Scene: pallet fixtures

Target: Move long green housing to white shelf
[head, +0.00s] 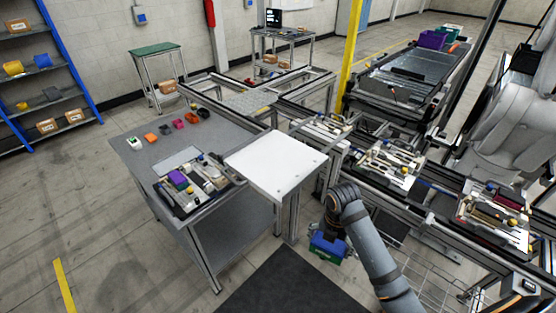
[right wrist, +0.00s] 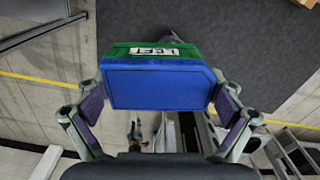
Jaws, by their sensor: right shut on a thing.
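The long green housing (head: 327,248) is a box with green sides and a large blue face. My right gripper (head: 333,234) holds it below and to the right of the white shelf in the head view. In the right wrist view the housing (right wrist: 157,87) sits between the two finger pads, blue face toward the camera, with a white label on its green part. The white shelf (head: 275,163) is a flat, empty square plate on a metal post. My left gripper is not in the head view.
A grey table (head: 222,137) left of the shelf bears a fixture tray (head: 187,208) and several small coloured parts. A conveyor rail with pallet fixtures (head: 388,165) runs along the right. A dark mat (head: 285,285) lies on the floor in front.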

